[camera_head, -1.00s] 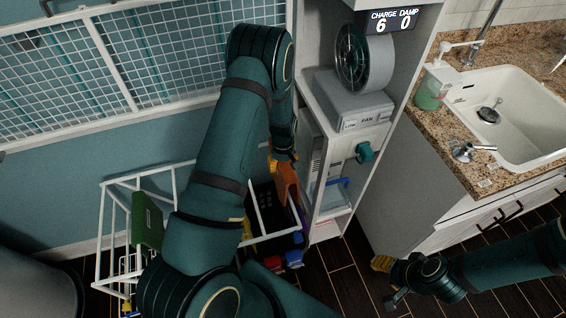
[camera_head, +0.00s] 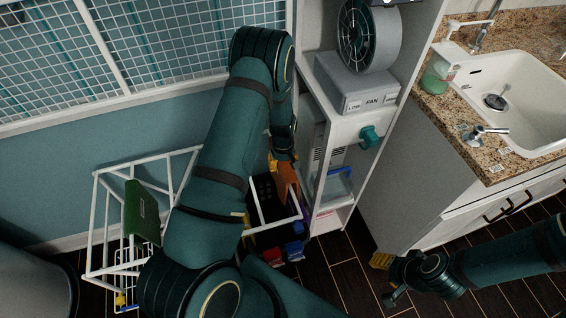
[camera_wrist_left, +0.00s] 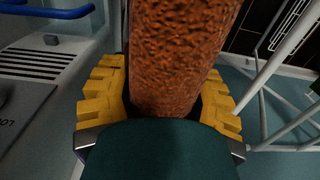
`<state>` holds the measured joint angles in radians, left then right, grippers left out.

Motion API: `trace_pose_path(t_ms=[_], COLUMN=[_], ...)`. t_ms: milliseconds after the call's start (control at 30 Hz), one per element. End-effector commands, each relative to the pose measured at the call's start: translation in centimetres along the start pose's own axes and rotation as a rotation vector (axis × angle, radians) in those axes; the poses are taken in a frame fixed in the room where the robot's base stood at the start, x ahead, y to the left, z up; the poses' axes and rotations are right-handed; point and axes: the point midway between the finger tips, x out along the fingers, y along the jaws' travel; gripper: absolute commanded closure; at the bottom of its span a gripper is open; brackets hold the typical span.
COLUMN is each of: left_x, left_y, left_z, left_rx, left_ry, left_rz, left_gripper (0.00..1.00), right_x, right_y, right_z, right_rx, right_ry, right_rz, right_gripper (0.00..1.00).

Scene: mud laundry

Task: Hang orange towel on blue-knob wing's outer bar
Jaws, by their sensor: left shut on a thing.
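My left gripper (camera_head: 281,156) is shut on the orange towel (camera_head: 288,180), which hangs down from it beside the right part of the white drying rack (camera_head: 95,212). In the left wrist view the rough orange towel (camera_wrist_left: 180,60) fills the space between the yellow fingers (camera_wrist_left: 160,105). A blue piece (camera_head: 293,251) and a red one show low at the rack's right side. Small yellow and blue pieces (camera_head: 122,300) show at its lower left. I cannot tell which is the wing's knob. My arm hides the rack's middle. My right gripper (camera_head: 383,262) is low at right; its opening is unclear.
A green cloth (camera_head: 142,212) hangs on the rack's left part and a dark one (camera_head: 265,195) on its right. A white shelf cabinet (camera_head: 345,140) with a fan (camera_head: 368,38) stands close to the right. A grey bin (camera_head: 35,285) is at lower left.

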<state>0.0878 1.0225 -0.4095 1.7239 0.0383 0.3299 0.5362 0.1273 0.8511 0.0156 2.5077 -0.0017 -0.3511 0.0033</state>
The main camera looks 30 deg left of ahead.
Motion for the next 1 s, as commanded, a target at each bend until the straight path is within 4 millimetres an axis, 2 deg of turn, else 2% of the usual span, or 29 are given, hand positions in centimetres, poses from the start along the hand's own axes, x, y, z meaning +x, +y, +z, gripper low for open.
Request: trace_pose_path(t_ms=[500,1000], left_x=[3.8,4.4], left_y=[0.0,0.0], left_z=[0.0,0.0], left_rx=[0.000,0.000], left_ry=[0.001,0.001], left_rz=[0.001,0.001], left_gripper=[0.93,0.93], right_x=[2.8,3.3], right_y=[1.1,1.2], right_z=[-0.3,-0.4], right_rx=[-0.002,-0.002], right_ry=[0.014,0.018], right_rz=[0.001,0.001], right_gripper=[0.53,0.53])
